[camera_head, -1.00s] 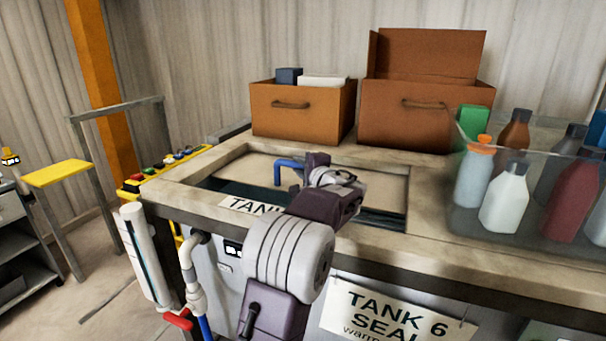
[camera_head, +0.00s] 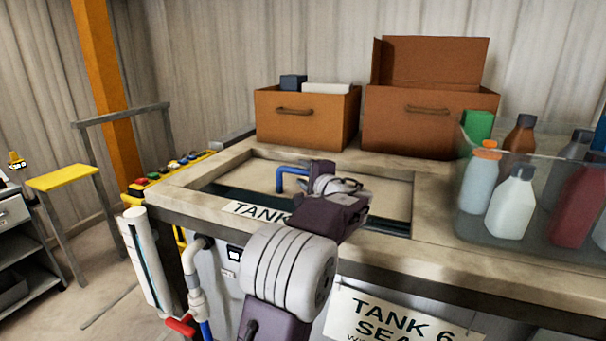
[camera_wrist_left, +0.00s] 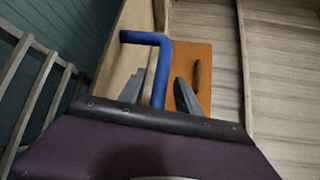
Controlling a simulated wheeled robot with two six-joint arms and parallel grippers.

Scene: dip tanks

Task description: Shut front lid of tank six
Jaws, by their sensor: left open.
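The tank (camera_head: 190,182) has a pale rim around a rectangular opening. A flat beige lid panel (camera_head: 385,192) covers the back part of the opening, and a dark strip (camera_head: 225,192) shows along its front. A blue bent handle (camera_head: 283,172) stands on the panel; it also shows in the left wrist view (camera_wrist_left: 147,38). My left gripper (camera_head: 345,186) is over the panel, just right of the handle in the head view. In the left wrist view its open fingers (camera_wrist_left: 158,92) lie on either side of the blue bar. Contact cannot be told. My right gripper is out of view.
Two brown boxes (camera_head: 300,128) (camera_head: 420,125) stand behind the opening. A clear bin with several bottles (camera_head: 512,205) is at the right. A yellow button panel (camera_head: 150,182) and a white pipe (camera_head: 147,260) are at the left. A "TANK 6" sign (camera_head: 395,318) hangs in front.

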